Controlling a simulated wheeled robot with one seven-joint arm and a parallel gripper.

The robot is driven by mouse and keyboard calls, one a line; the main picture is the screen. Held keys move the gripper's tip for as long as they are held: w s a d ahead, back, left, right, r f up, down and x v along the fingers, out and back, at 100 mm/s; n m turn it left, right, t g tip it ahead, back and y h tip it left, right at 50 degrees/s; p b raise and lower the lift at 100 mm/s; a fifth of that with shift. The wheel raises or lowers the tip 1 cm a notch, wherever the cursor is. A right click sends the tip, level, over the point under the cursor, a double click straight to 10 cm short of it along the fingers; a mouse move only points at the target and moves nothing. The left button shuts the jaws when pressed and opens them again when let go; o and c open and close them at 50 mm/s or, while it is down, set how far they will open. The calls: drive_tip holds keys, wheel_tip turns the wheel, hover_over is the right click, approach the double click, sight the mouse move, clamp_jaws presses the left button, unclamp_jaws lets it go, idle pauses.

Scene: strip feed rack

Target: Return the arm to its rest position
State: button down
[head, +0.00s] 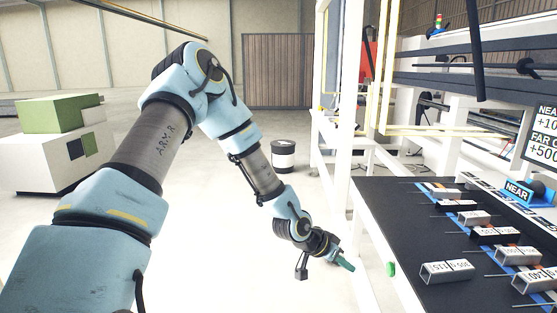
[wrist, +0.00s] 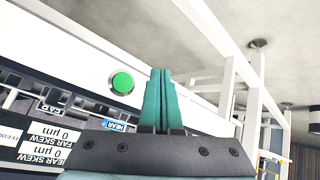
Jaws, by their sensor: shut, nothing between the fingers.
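My gripper (head: 346,265) hangs at the end of my blue and grey arm, left of the black-topped rack table (head: 388,222) in the head view. Its teal fingers are together and hold nothing. In the wrist view my gripper (wrist: 160,72) points up the picture with its two fingers side by side and touching. The green button (wrist: 122,83) on the white table edge shows just left of the fingertips there. The green button also shows in the head view (head: 391,269), right of my gripper and apart from it.
Several labelled metal blocks (head: 447,271) and a blue NEAR sign (head: 517,191) are on the table. White frame posts (head: 337,110) rise at its far left side. Open floor lies left of the table.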

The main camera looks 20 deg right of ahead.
drive_tip(key=w+a+r+n+t+y, duration=0.1)
drive_tip(key=w+a+r+n+y, duration=0.15)
drive_tip(key=a, duration=0.65)
drive_tip(key=w+a+r+n+t+y, duration=0.1)
drive_tip(key=w+a+r+y, duration=0.2)
drive_tip(key=a, duration=0.5)
drive_tip(key=w+a+r+n+t+y, duration=0.15)
drive_tip(key=w+a, duration=0.25)
drive_tip(key=a, duration=0.5)
drive_tip(key=s+a+r+n+g, duration=0.1)
drive_tip(key=s+a+r+n, duration=0.3)
drive_tip(key=a, duration=0.5)
drive_tip(key=s+a+r+n+y, duration=0.1)
drive_tip(key=s+a+r+n, duration=0.3)
drive_tip(key=a, duration=0.5)
drive_tip(key=shift+a+r+g+y, duration=0.15)
drive_tip(key=shift+r+g+y, duration=0.2)
drive_tip(key=shift+r, duration=0.2)
